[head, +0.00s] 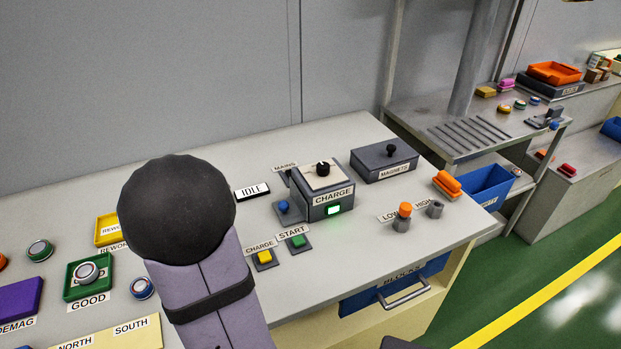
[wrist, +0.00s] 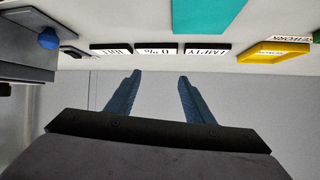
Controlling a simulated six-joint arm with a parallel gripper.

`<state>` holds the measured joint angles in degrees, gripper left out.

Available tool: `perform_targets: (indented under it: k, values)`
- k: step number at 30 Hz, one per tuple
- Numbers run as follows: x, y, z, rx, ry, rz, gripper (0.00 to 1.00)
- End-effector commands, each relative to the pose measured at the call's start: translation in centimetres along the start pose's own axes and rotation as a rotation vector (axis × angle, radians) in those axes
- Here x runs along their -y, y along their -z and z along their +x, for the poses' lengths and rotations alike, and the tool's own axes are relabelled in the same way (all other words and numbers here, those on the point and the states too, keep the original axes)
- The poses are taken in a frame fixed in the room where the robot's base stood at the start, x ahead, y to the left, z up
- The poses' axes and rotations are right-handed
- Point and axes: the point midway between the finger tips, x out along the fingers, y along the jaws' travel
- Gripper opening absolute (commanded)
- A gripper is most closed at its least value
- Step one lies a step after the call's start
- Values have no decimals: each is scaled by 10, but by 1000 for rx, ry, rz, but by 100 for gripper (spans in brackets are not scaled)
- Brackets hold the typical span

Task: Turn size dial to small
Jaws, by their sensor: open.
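My gripper (wrist: 159,76) shows in the wrist view with its two blue fingers apart and nothing between them. No dial with a readable size label shows in either view. In the head view, a black dial (head: 322,168) sits on the pale top plate of the grey charge box (head: 331,205); its markings are too small to read. My gripper cannot be made out in the head view, where my arm covers part of the bench. The wrist view shows no dial near the fingers.
The bench (head: 350,240) holds yellow and green buttons (head: 264,258), a magnets box (head: 384,163), an orange-topped peg (head: 404,212) and an orange block (head: 447,184). Upside-down label plates (wrist: 156,49), a teal panel (wrist: 207,15) and a yellow tray (wrist: 272,53) show in the wrist view.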

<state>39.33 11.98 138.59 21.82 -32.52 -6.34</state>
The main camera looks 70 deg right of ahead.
Motion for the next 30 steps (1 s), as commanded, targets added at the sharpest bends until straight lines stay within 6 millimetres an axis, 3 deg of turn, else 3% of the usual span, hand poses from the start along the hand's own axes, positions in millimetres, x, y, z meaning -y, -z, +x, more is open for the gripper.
perform_targets:
  k: [1,6,9,12,18,30]
  values:
    - [-40,4,16,-78,-86,40,48]
    - [-156,38,19,-331,-359,108,48]
    - [-207,45,9,-421,-489,110,48]
    - [-241,46,-2,-477,-583,104,48]
    - [-272,46,-15,-521,-674,91,48]
    - [-286,56,-3,-524,-680,90,48]
